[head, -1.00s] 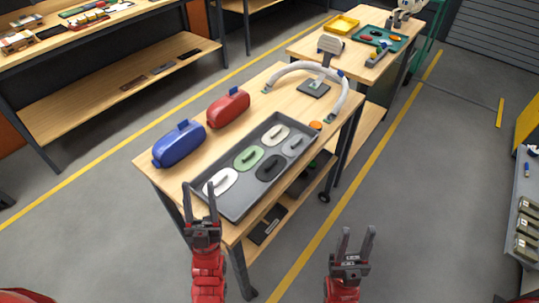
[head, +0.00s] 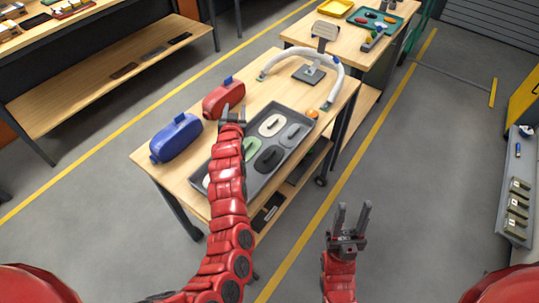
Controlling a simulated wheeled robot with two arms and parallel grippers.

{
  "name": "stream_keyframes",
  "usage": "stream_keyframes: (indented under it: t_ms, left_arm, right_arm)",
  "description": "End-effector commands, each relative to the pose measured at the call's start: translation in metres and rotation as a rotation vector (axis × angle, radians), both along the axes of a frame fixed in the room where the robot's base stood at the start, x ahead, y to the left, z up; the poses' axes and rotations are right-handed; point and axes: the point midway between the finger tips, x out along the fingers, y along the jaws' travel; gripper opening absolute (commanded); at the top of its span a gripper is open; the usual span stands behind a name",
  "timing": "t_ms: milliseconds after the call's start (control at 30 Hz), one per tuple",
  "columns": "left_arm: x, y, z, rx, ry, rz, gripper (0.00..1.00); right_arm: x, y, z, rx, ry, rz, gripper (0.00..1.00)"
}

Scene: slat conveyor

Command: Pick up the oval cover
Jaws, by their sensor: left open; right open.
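Several oval covers with raised grips lie in a dark grey tray (head: 252,188) on the wooden table. In the head view they are a cream cover (head: 273,124), a grey cover (head: 292,135), a black cover (head: 268,159) and a green cover (head: 251,149). A white cover at the tray's near left end is mostly hidden by my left arm. My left gripper (head: 232,108) is open, over the tray's far left edge beside the red case, left of the cream cover. It holds nothing. My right gripper (head: 353,211) is open and empty, right of the table over the floor.
A red case (head: 221,98) and a blue case (head: 176,138) stand left of the tray. A white curved tube (head: 297,53) and a stand (head: 309,75) are at the table's far end, with a small orange piece (head: 312,114) nearby.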

Motion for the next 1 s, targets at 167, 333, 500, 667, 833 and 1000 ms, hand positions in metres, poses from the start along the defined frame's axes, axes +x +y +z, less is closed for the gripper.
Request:
stream_keyframes:
  t_ms: [167, 333, 500, 667, 833, 1000]
  left_arm:
    - [0.000, -0.037, 0.008, 0.038, 0.355, -0.144, 0.51]
    - [-0.043, -0.066, 0.024, 0.110, 0.680, -0.306, 0.51]
    - [-0.098, -0.077, 0.043, 0.181, 0.929, -0.428, 0.51]
    - [-0.128, -0.078, 0.053, 0.214, 1.042, -0.481, 0.51]
    - [-0.131, -0.079, 0.037, 0.221, 1.064, -0.489, 0.51]
    - [-0.124, -0.082, 0.013, 0.221, 1.060, -0.487, 0.51]
  right_arm:
    - [0.000, 0.000, 0.013, 0.000, 0.000, 0.000, 0.45]
    - [0.000, 0.000, 0.022, 0.000, 0.000, 0.000, 0.45]
    - [0.000, 0.000, 0.027, 0.000, 0.000, 0.000, 0.45]
    - [0.000, 0.000, 0.028, 0.000, 0.000, 0.000, 0.45]
    - [0.000, 0.000, 0.007, 0.000, 0.000, 0.000, 0.45]
    - [0.000, 0.000, -0.028, 0.000, 0.000, 0.000, 0.45]
